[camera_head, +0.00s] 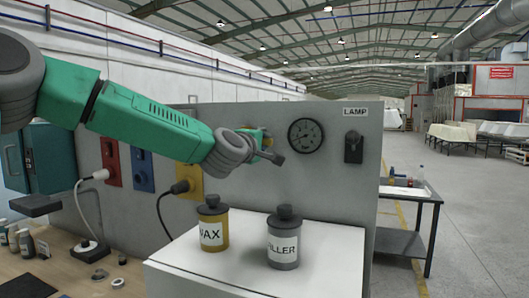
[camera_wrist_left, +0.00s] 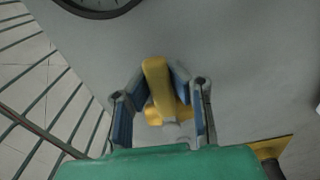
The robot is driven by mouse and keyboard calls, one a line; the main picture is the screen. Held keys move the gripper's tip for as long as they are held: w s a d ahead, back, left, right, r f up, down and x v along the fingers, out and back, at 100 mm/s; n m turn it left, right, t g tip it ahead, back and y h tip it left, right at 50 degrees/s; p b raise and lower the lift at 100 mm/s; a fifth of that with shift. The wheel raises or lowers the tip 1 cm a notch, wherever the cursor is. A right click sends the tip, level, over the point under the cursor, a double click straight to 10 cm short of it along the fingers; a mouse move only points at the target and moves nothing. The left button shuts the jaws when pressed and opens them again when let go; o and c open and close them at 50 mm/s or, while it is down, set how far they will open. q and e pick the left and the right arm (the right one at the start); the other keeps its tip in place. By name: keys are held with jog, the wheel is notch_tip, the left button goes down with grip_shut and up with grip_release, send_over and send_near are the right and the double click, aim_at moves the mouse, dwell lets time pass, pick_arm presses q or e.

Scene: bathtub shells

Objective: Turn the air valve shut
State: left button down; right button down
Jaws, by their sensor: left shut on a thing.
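The air valve has a yellow handle (camera_wrist_left: 157,85), which sits between the fingers of my left gripper (camera_wrist_left: 160,98) in the left wrist view. The gripper is shut on this handle, close to the grey panel. In the head view my left gripper (camera_head: 262,146) reaches the panel just left of the round gauge (camera_head: 306,135). There only a small yellow bit of the valve shows, and the arm hides most of it. My right gripper is not in view.
A lever switch (camera_head: 354,149) under a LAMP label is right of the gauge. A WAX can (camera_head: 211,232) and a FILLER can (camera_head: 284,247) stand on a white block (camera_head: 190,268) below my arm.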

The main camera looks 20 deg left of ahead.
pick_arm(q)
jog(key=shift+a+n, duration=0.1)
jog(key=shift+n, duration=0.4)
jog(key=c, duration=1.4)
grip_release()
jog(key=shift+c, duration=0.2)
jog(key=shift+a+r, duration=0.1)
jog(key=shift+s+a, duration=0.1)
jog(key=s, duration=1.1)
jog(key=shift+s+d, duration=0.25)
jog(key=shift+s, duration=0.15)
